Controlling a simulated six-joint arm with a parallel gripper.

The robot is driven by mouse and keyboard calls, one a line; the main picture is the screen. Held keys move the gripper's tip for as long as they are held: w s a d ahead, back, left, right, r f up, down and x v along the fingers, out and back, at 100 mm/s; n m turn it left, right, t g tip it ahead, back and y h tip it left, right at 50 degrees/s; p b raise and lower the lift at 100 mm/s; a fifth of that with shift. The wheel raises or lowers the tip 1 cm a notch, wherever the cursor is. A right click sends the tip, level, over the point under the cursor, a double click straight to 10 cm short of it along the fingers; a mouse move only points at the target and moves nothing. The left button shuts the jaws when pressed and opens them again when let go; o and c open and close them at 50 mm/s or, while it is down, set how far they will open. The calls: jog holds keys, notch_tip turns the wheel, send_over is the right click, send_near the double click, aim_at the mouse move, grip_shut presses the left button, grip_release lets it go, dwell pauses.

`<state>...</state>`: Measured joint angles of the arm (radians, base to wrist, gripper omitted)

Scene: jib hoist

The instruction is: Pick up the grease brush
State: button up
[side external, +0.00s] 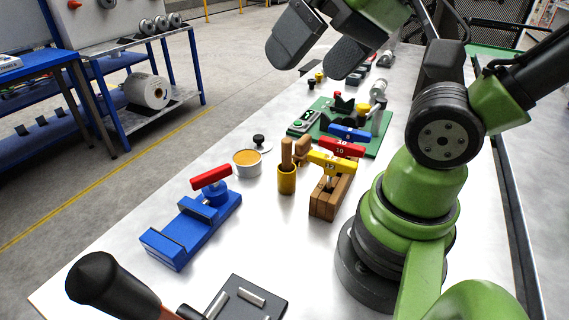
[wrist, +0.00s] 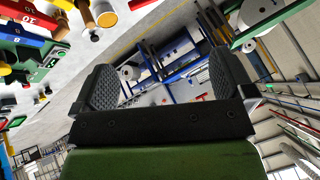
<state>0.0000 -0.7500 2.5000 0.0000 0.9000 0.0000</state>
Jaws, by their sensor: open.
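Wooden handles, which look like the grease brush (side external: 287,151), stand upright in a small yellow cup (side external: 287,181) near the middle of the bench in the side view. The bristles are hidden, and I cannot tell the separate handles apart clearly. An open tin with orange contents (side external: 247,164) stands just left of the cup. My gripper (side external: 314,62) is high above the far part of the bench, well away from the cup. In the wrist view my gripper (wrist: 165,68) has its two dark pads wide apart with nothing between them.
A wooden block with numbered red and yellow handles (side external: 329,197) stands right of the cup. A blue fixture with a red handle (side external: 192,232) is to the front left. A green board (side external: 374,148) with parts lies behind. A black-handled tool (side external: 108,282) is at the front.

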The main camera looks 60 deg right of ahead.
dwell(0.3)
jog(key=c, duration=0.9)
jog(key=m+g+h, duration=0.2)
jog(key=m+g, duration=0.5)
jog(key=m, duration=0.2)
send_near(286, 153)
jog(key=shift+f, duration=0.1)
jog(key=shift+m, duration=0.3)
jog(key=f, duration=0.4)
jog(key=shift+d+f, duration=0.1)
jog(key=shift+d, duration=0.15)
jog(key=shift+w+d+f, duration=0.1)
jog(key=shift+w+f, duration=0.05)
jog(key=shift+f, duration=1.4)
jog(key=shift+w+d+f, duration=0.1)
jog(key=shift+w+f, duration=0.05)
jog(key=shift+f, duration=1.45)
